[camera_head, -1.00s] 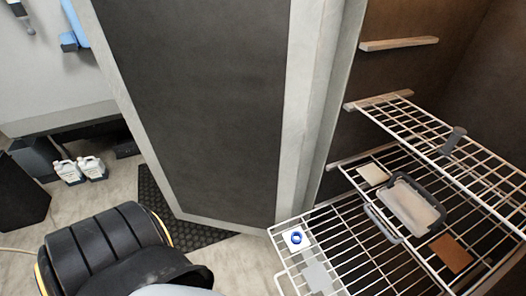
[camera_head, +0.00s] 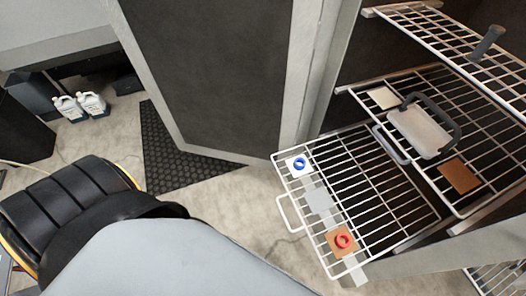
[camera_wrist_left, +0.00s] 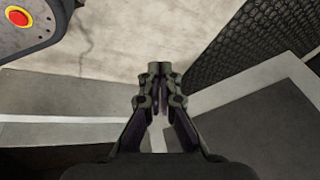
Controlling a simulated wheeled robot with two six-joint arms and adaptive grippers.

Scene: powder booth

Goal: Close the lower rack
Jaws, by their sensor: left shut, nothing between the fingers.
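The lower rack (camera_head: 303,215) is a white wire shelf pulled well out of the booth in the head view. A wire handle (camera_head: 281,213) juts from its front edge at the left. My left gripper (camera_wrist_left: 160,72) is shut and empty in the left wrist view, over floor and grey panels, with no rack in that view. The head view shows neither gripper.
Another wire rack above holds a grey-handled tray (camera_head: 420,132), a pale tile (camera_head: 383,97) and a brown tile (camera_head: 459,177). A top rack (camera_head: 440,32) has a dark upright handle. The dark booth door (camera_head: 215,70) stands left of the racks. Floor is clear left of the lower rack.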

